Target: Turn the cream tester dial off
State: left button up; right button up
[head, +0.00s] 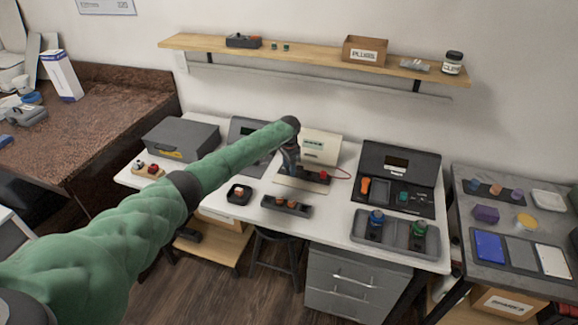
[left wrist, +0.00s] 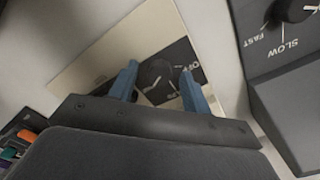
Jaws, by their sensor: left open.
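The cream tester (head: 322,146) stands on the white bench in the middle of the head view, with its front partly hidden by my left arm's end. In the left wrist view its cream surface (left wrist: 105,62) carries a dark panel with a round black dial (left wrist: 157,78) and partly readable lettering, seemingly "OFF". My left gripper (head: 291,165) is at the tester's left side. In the left wrist view my left gripper (left wrist: 159,86) is open, its two blue fingers on either side of the dial. I cannot tell whether they touch it. My right gripper is out of view.
Another dial (left wrist: 290,8) marked FAST and SLOW shows at the left wrist view's upper right. A black case (head: 400,160), a grey tray (head: 396,236) and a small block rack (head: 287,207) share the bench. A wooden shelf (head: 310,58) hangs above.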

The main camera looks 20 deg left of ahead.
pick_arm(q)
jog(key=shift+f, duration=0.15)
jog(key=c, duration=1)
